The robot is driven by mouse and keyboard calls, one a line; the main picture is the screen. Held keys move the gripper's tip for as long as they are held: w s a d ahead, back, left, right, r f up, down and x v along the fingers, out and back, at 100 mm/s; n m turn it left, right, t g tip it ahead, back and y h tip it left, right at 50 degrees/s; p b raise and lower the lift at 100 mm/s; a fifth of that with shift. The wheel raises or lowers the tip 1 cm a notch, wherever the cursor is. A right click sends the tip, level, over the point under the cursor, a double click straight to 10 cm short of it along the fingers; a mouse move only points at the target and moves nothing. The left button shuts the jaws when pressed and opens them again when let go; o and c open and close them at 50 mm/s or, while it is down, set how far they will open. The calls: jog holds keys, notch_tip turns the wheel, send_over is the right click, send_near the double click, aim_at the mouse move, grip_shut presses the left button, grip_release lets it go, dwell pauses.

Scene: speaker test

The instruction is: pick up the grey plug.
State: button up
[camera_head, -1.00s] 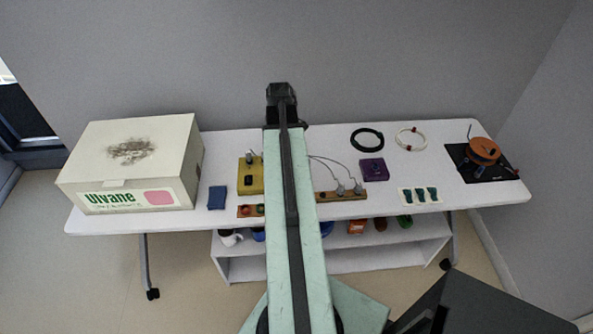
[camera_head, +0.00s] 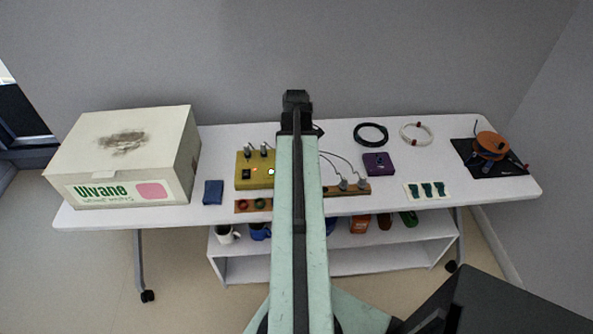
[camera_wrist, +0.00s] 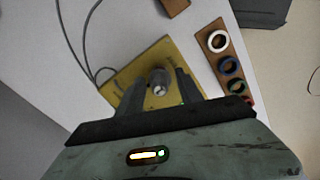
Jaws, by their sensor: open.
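A grey plug (camera_wrist: 160,82) stands on the yellow box (camera_wrist: 131,73) in the wrist view, its rounded end towards the camera. My gripper (camera_wrist: 160,77) is open, with one finger on each side of this plug; I cannot tell whether either touches it. In the head view, two grey plugs (camera_head: 264,150) stand at the back of the yellow box (camera_head: 243,180). Two more grey plugs (camera_head: 343,184) sit on a brown strip (camera_head: 333,192) to the right. My arm hides the box's right side, and the fingers do not show in the head view.
A large white carton (camera_head: 122,150) stands at the left of the white table (camera_head: 225,140), beside a blue block (camera_head: 213,192). A purple box (camera_head: 378,163), cable coils (camera_head: 371,134) and an orange reel (camera_head: 491,143) lie to the right. A ring holder (camera_wrist: 233,64) is near the yellow box.

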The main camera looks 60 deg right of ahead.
jog(key=shift+f, duration=0.35)
grip_shut()
notch_tip(320, 180, up, 10)
jog(key=p, duration=1)
notch_tip(320, 180, up, 4)
jog(key=p, duration=0.4)
